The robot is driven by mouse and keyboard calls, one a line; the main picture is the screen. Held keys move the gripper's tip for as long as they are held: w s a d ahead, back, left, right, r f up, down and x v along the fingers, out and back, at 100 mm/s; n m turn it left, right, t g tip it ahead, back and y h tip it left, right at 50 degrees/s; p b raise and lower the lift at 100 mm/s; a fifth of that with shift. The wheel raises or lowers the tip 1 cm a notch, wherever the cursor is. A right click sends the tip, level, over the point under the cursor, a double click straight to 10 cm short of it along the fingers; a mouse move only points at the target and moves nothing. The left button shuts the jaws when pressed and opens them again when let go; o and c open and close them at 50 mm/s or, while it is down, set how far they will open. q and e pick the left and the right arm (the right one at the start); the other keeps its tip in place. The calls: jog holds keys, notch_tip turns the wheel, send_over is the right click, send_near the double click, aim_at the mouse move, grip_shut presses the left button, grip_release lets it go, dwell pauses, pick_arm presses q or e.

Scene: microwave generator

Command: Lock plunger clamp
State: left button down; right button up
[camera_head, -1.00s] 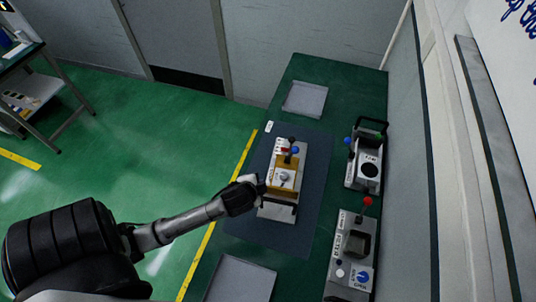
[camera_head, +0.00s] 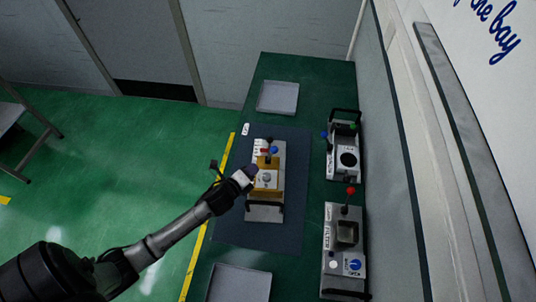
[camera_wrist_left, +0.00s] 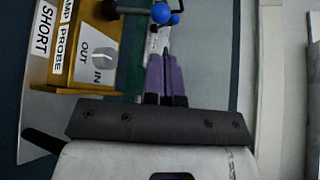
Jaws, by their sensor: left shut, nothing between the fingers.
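The clamp fixture (camera_head: 266,205) is a grey base with a yellow block (camera_head: 266,185), standing on a dark mat. At its far end are a blue ball knob (camera_head: 274,150), a red knob and a black knob. My left gripper (camera_head: 250,172) is at the fixture's left side, near the yellow block. In the left wrist view, its purple fingers (camera_wrist_left: 165,75) are shut and empty, pointing towards a blue ball (camera_wrist_left: 162,13). Whether they touch it I cannot tell. The yellow block (camera_wrist_left: 95,25) beside them carries OUT and IN labels. My right gripper is not in view.
Right of the mat stand a device with a black handle (camera_head: 344,160) and one with a red-knobbed lever (camera_head: 343,235). Grey trays lie at the bench's far end (camera_head: 277,97) and near end (camera_head: 239,283). A wall runs along the right.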

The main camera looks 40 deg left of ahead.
aim_at(275, 152)
pick_arm(q)
jog(key=x, duration=0.8)
jog(key=shift+w+p, duration=0.25)
jog(key=shift+p, duration=0.1)
jog(key=shift+w+a+f, duration=0.1)
jog(key=shift+w+f, duration=0.2)
jog(key=shift+w, duration=0.35)
jog(key=shift+w+d+r+m+g+y+p, duration=0.3)
jog(key=shift+d+m+p, duration=0.1)
jog(key=shift+p, duration=0.6)
jog(key=shift+w+d+f, duration=0.1)
jog(key=shift+d+f, duration=0.05)
jog(key=shift+w+d+f+m+g, duration=0.1)
jog(key=shift+f+m+g, duration=0.1)
jog(key=shift+m+g, duration=0.15)
jog(key=shift+p, duration=0.35)
